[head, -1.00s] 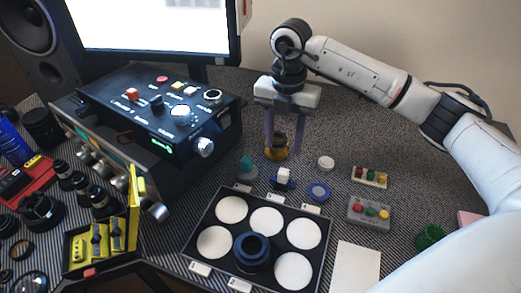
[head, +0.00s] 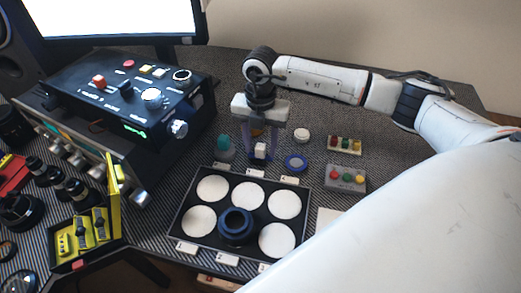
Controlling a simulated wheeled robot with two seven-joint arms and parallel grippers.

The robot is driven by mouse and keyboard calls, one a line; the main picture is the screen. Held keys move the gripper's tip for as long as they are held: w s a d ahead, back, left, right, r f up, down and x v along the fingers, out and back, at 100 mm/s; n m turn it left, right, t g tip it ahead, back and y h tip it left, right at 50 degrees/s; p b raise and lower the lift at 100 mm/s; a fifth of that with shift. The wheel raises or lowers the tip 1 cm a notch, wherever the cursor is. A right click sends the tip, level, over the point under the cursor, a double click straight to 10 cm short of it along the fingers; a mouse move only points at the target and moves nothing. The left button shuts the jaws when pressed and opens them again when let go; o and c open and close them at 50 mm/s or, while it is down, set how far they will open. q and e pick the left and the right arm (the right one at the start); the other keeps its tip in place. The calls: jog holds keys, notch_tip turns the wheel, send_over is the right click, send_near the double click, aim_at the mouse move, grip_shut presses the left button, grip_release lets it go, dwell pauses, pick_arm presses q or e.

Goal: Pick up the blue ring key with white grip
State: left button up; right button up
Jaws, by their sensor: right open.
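The blue ring key with white grip (head: 261,149) stands on the striped table just behind the tray. Its white block shows on top, and its dark blue lower part is partly hidden. My right gripper (head: 262,155) points down with its two fingers apart, one on each side of the key in the picture. I cannot tell whether the fingers touch it. My left gripper is not in view.
A black tray (head: 188,235) with white discs and a dark blue ring (head: 237,224) lies in front. A teal-topped piece (head: 224,147), blue ring (head: 296,162), white cap (head: 301,135) and button boxes (head: 345,178) are close by. A black control box (head: 110,100) stands left.

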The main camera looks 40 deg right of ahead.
aim_at(261, 146)
grip_shut()
notch_tip(261, 146, up, 10)
jog(key=c, duration=0.7)
grip_release()
jog(key=shift+r, duration=0.1)
grip_shut()
